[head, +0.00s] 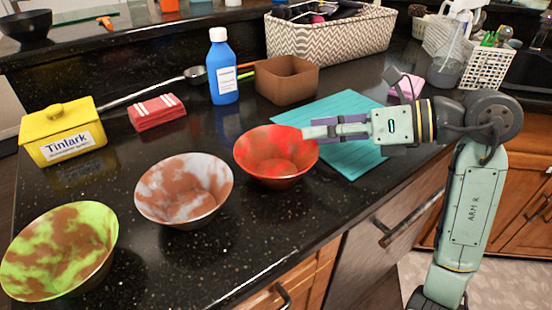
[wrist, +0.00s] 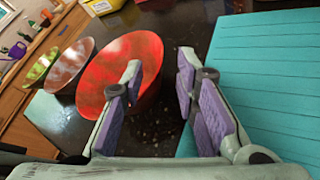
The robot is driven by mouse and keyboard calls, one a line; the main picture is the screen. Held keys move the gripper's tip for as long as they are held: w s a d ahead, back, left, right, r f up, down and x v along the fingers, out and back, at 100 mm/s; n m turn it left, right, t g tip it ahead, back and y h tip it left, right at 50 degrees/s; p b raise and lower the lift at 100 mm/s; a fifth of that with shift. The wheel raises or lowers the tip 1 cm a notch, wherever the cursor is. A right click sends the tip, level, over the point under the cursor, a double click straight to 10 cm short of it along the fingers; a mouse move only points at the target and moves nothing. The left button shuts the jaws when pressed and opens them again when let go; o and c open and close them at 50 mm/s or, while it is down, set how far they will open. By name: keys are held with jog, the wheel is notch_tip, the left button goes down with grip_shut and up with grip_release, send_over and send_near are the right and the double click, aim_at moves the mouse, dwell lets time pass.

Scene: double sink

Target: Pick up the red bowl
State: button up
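The red bowl (head: 276,158) stands upright on the dark counter, right of the other two bowls in the head view. It also shows in the wrist view (wrist: 118,62), left of centre. My gripper (head: 305,133) reaches in from the right, with its fingertips at the bowl's right rim in the head view. In the wrist view my gripper (wrist: 158,75) is open, with a gap of dark counter between the purple finger pads. The left finger overlaps the bowl's near side in the picture; I cannot tell whether it touches. Nothing is held between the fingers.
A white-brown bowl (head: 184,190) and a green-brown bowl (head: 60,250) stand to the left. A teal board (head: 340,115) lies beneath my arm. A brown box (head: 287,80), blue bottle (head: 222,68) and red cloth stack (head: 157,113) stand behind. The counter's front edge is close.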

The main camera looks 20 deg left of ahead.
aim_at(297, 135)
jog(key=x, duration=0.2)
jog(key=p+x, duration=0.1)
jog(key=x, duration=0.1)
jog(key=shift+s+a+f, duration=0.1)
jog(key=shift+s+a, duration=0.1)
jog(key=shift+a, duration=0.15)
grip_shut()
